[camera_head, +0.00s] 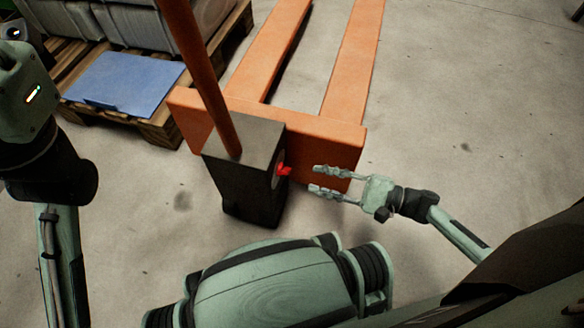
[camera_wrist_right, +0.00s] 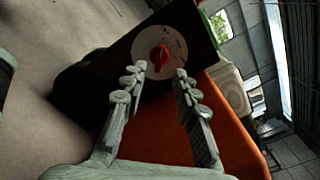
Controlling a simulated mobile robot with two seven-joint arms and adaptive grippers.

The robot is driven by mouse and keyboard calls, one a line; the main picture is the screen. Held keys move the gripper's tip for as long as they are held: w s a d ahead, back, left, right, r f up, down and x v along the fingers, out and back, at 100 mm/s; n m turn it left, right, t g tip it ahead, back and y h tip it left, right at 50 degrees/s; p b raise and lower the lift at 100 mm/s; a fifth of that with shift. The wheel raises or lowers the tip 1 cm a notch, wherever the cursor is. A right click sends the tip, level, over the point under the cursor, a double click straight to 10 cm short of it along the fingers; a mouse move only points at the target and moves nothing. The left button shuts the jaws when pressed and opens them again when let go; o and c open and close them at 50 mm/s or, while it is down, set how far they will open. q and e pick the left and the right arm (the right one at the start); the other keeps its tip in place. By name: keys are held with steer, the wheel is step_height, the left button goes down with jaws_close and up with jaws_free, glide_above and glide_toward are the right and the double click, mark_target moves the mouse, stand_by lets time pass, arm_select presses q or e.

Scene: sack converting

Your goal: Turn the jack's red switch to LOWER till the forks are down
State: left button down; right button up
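The orange pallet jack (camera_head: 340,136) stands ahead with its two forks (camera_head: 352,62) pointing away over the floor. Its dark housing (camera_head: 237,177) carries an orange handle (camera_head: 205,80). The red switch (camera_head: 284,170) is on the housing's right side. In the right wrist view the red switch (camera_wrist_right: 158,58) sits on a round pale plate (camera_wrist_right: 180,47), between and beyond my fingertips. My right gripper (camera_head: 316,180) is open and empty, just right of the switch and apart from it; it also shows in the right wrist view (camera_wrist_right: 157,84). My left gripper is out of view. The plate's markings are unreadable.
A wooden pallet (camera_head: 160,126) with a blue sheet (camera_head: 124,82) and grey sacks (camera_head: 135,25) stands left of the jack. The concrete floor (camera_head: 460,110) to the right is clear.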

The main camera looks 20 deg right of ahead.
mark_target(289, 172)
steer(key=x, duration=0.6)
steer(key=shift+w+a+b, duration=0.15)
steer(key=shift+a+b, duration=0.15)
steer(key=shift+b, duration=0.05)
jaws_close()
